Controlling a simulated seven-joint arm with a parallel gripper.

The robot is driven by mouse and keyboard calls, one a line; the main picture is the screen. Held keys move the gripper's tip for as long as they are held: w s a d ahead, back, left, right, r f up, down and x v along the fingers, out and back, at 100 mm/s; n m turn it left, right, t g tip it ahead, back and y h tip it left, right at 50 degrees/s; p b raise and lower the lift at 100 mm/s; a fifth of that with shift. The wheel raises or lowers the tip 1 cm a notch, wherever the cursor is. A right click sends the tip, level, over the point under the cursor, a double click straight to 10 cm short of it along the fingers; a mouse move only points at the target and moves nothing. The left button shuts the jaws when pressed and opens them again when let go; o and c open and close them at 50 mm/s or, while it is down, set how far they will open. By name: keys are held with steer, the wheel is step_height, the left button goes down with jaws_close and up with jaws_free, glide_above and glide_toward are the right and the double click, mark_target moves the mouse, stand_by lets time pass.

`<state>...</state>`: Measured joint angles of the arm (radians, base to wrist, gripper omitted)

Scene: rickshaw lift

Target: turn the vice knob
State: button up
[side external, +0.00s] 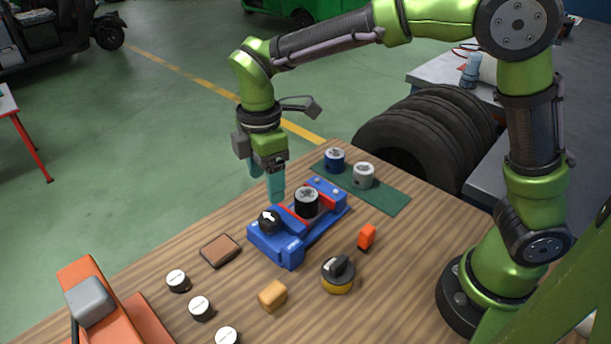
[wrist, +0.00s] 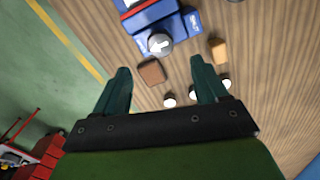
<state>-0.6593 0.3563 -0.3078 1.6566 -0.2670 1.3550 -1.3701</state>
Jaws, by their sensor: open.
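A blue vice (side external: 290,244) with red jaw faces stands on the wooden table. Its black knob (side external: 268,219), with a white arrow on top, is at the vice's near left end. The knob also shows in the wrist view (wrist: 160,44), above and between my fingers. A black cylinder with a pale top (side external: 306,201) sits between the vice jaws. My gripper (side external: 266,186) points down above and behind the knob, apart from it. In the wrist view my gripper (wrist: 160,82) has its teal fingers wide apart with nothing between them.
A blue cylinder (side external: 334,160) and a grey cylinder (side external: 363,176) stand on a green mat (side external: 388,200) behind the vice. A brown pad (side external: 220,250), a yellow-black knob (side external: 338,276), an orange block (side external: 367,236), a tan block (side external: 272,295) and several white-topped discs surround the vice.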

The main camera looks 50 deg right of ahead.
mark_target(269, 216)
step_height(269, 216, down, 9)
steer(key=shift+f, duration=0.1)
stand_by(0.3)
steer(key=c, duration=1.1)
steer(key=shift+o, duration=0.2)
